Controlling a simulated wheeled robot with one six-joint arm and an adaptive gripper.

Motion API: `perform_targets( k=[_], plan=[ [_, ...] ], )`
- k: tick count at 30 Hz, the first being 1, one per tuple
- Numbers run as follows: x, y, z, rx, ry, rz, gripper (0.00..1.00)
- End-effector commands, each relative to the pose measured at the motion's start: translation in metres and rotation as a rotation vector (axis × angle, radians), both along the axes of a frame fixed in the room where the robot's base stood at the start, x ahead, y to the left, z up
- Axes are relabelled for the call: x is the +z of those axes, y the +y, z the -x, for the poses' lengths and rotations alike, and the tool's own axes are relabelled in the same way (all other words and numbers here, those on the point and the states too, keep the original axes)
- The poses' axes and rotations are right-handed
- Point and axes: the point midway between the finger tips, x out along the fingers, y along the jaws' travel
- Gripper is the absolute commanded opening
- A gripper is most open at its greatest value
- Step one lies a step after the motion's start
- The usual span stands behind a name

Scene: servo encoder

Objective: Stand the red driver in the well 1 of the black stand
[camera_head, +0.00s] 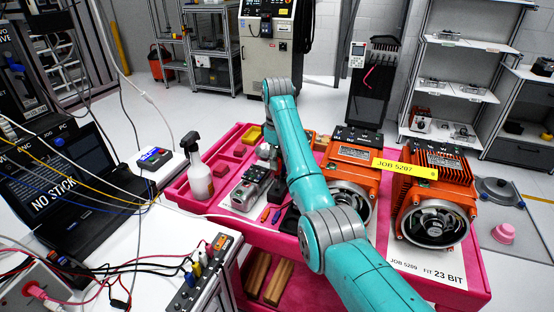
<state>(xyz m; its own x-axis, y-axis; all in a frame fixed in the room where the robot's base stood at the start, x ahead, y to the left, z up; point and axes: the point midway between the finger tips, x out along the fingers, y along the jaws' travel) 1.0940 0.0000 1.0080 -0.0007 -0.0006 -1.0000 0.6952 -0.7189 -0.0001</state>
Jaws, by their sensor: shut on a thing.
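My teal arm reaches from the bottom right over the pink cart. Its far end bends down near the cart's back left, where a small grey part of my gripper (268,152) shows. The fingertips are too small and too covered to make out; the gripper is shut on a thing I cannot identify. Two small handles, one orange-red (265,214) and one purple-blue (276,216), show left of the arm. I cannot tell whether either is the red driver. A dark block (291,218), partly behind the arm, may be the black stand. Its wells cannot be made out.
A silver device (250,187) and a spray bottle (197,170) stand at the cart's left. Two orange machines (352,160) (434,192) with a yellow JOB 5207 label (405,168) fill its right side. A white bench (165,255) with cables is at lower left.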

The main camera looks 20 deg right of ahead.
Motion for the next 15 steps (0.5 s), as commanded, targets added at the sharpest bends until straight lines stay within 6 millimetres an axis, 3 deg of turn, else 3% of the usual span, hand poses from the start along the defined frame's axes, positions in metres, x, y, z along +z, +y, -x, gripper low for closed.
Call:
perform_targets(
  k=[15],
  plan=[
    [-0.013, 0.0, 0.0, 0.0, 0.001, 0.0, 0.0]
  ],
)
